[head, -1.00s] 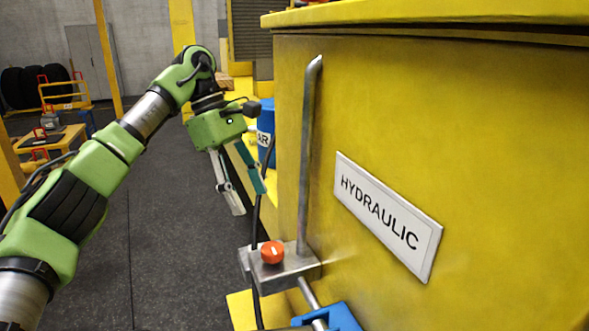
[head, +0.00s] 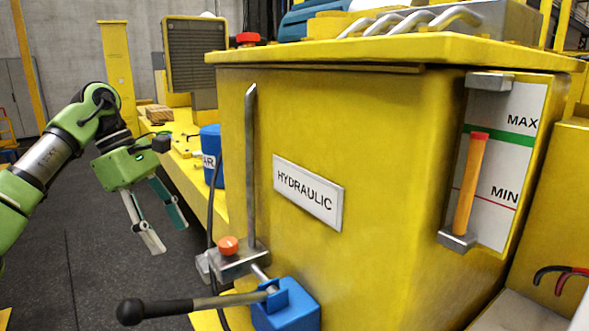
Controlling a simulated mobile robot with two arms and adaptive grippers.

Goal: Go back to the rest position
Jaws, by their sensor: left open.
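My left gripper (head: 168,232) hangs in free air at the left of the head view. Its two fingers point down and stand apart, with nothing between them. It is left of the yellow hydraulic tank (head: 400,160) and does not appear to touch it. My green and grey left arm comes in from the left edge. My right gripper is not in view.
A valve block with an orange knob (head: 228,246) and a blue pump (head: 287,308) with a black-ended lever (head: 160,308) stand at the tank's lower left. A blue container (head: 211,150) stands behind. A level gauge (head: 500,170) is on the right. Dark floor (head: 95,270) is clear.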

